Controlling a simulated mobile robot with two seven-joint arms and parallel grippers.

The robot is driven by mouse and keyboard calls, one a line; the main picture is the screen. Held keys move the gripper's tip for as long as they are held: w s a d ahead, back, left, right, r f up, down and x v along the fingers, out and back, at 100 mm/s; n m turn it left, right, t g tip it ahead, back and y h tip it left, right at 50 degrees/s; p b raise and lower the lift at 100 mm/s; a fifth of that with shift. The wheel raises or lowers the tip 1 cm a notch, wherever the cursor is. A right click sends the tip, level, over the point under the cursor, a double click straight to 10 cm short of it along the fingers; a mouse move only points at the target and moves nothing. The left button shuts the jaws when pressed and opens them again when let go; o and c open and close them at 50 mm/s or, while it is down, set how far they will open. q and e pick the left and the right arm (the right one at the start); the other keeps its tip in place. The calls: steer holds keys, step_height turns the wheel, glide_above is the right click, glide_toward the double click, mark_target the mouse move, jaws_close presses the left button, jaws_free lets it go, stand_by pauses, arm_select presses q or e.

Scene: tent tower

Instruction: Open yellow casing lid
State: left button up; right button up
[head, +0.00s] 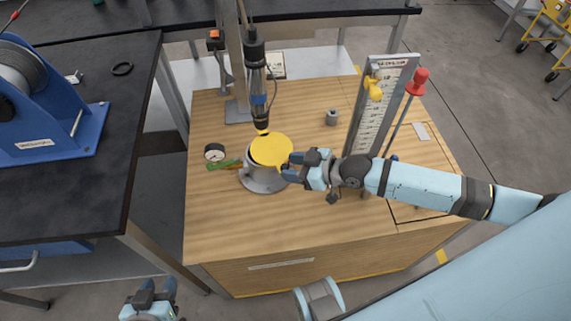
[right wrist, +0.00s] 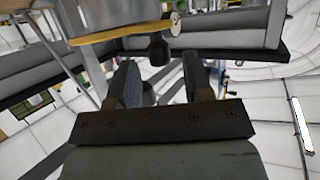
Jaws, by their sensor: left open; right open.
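The round yellow casing lid (head: 271,149) sits on top of the grey casing (head: 262,183) in the middle of the wooden table; I cannot tell whether it is fully seated. In the right wrist view the lid's yellow edge (right wrist: 118,33) runs across the top, with a dark knob (right wrist: 158,49) below it, just ahead of the finger gap. My right gripper (head: 287,168) is open at the lid's right edge; its two fingers also show in the right wrist view (right wrist: 161,80). Contact is unclear. My left gripper (head: 157,288) is open and empty, low at the left, away from the table.
A dark vertical tool (head: 255,75) hangs on a stand just behind the lid. A round gauge (head: 214,152) and a green-handled tool (head: 224,165) lie left of the casing. A scale board (head: 383,105) and red-handled tool (head: 417,80) stand right. The table front (head: 230,230) is clear.

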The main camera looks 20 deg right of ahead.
steer(key=p+v, duration=0.1)
steer(key=v, duration=1)
steer(key=shift+d, duration=0.15)
